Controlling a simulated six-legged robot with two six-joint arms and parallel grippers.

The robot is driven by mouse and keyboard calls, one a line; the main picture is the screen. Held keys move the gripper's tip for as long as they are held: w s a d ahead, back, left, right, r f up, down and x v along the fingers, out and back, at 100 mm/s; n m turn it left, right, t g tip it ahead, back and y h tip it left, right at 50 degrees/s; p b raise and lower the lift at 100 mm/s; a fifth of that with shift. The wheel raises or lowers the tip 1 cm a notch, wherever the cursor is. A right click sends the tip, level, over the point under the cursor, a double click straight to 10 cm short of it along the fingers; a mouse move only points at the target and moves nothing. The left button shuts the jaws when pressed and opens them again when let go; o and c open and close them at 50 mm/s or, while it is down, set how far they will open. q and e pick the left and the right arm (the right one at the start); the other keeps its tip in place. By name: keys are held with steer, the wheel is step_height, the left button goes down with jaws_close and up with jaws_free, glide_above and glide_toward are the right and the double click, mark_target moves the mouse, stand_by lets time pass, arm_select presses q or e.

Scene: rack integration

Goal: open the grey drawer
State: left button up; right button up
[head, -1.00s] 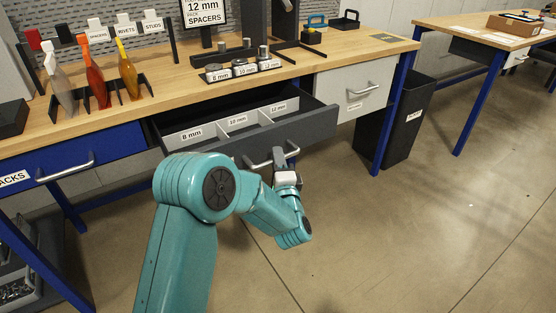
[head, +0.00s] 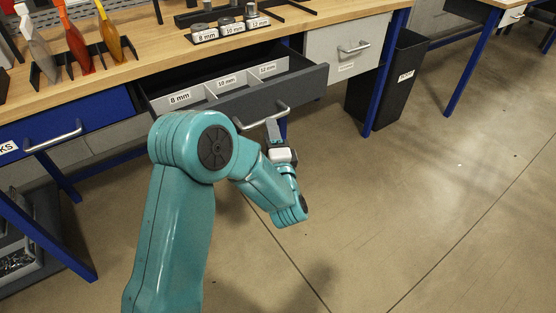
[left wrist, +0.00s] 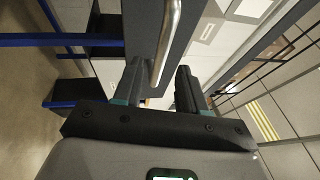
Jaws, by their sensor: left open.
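The grey drawer (head: 290,89) under the workbench stands pulled out. Its dark grey front carries a silver bar handle (head: 262,118), and its inside shows in the head view. My left gripper (head: 273,130) is at the handle's front side, below its right part. In the left wrist view the handle (left wrist: 167,45) runs down toward the space between the two spread fingers of my left gripper (left wrist: 158,82). The jaws are open, and I cannot tell whether a finger touches the bar. My right gripper is not in view.
Labelled compartments, 8 mm, 10 mm and 12 mm (head: 225,82), line the drawer. A blue drawer (head: 70,130) is at left and a light grey one (head: 345,45) at right. A black bin (head: 395,80) stands beside the bench leg. The floor in front is clear.

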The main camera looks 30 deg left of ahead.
arm_select(q)
steer(key=v, duration=1.1)
steer(key=shift+s, duration=0.15)
steer(key=shift+d, duration=0.1)
